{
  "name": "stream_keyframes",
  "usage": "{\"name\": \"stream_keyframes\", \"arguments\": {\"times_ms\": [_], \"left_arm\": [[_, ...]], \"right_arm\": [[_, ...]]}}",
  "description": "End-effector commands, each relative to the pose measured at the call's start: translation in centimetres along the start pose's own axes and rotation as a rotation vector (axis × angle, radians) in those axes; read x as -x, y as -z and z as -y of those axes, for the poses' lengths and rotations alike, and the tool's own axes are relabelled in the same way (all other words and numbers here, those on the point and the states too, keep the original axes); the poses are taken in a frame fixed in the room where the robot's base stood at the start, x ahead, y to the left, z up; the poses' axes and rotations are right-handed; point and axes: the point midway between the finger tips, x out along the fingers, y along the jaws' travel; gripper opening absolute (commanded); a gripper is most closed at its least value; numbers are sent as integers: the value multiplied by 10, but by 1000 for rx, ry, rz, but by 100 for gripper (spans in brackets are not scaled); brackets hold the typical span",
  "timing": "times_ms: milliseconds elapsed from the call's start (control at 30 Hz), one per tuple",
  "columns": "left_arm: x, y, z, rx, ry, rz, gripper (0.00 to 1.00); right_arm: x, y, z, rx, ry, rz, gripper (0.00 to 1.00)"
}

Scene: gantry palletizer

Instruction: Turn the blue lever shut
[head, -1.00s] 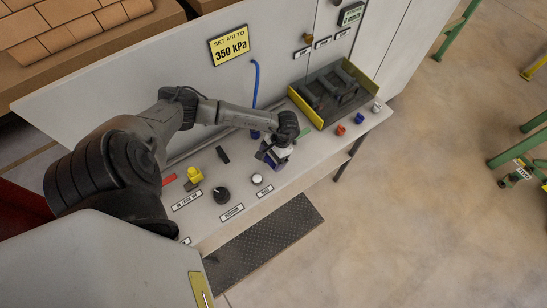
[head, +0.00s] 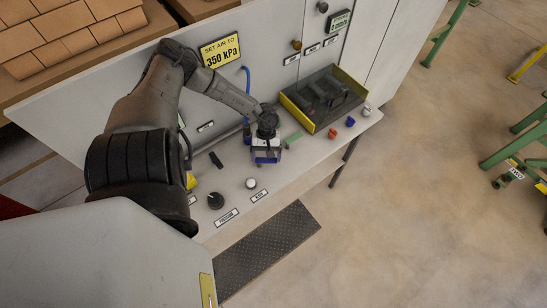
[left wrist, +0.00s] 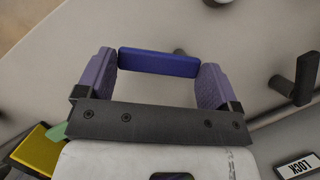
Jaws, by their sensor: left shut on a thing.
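The blue lever (left wrist: 158,62) shows in the left wrist view as a dark blue bar lying crosswise between the two purple fingers. My left gripper (left wrist: 156,80) is shut on it, one finger at each end of the bar. In the head view my left gripper (head: 267,159) points down over the grey panel top, near its front edge. There the hand and fingers hide most of the lever and its pivot. My right gripper is not in view.
A yellow-edged bin (head: 312,126) with dark parts stands right of my left gripper, with a green bar (head: 293,138) between them. A black knob (head: 215,200) and a white button (head: 251,183) lie to the left. A blue hose (head: 247,85) runs down behind the gripper.

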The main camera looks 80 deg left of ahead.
Motion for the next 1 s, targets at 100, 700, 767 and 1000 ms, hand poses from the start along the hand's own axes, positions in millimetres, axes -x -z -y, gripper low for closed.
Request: {"name": "stream_keyframes", "arguments": {"times_ms": [100, 700, 767, 1000], "left_arm": [[4, 3, 7, 111, -45, 0, 44], [8, 13, 15, 531, -222, 1, 44], [8, 14, 16, 555, -233, 2, 44], [7, 15, 17, 617, -258, 2, 44]], "right_arm": [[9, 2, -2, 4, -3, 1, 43], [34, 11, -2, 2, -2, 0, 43], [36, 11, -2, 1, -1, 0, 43], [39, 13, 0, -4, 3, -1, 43]]}}
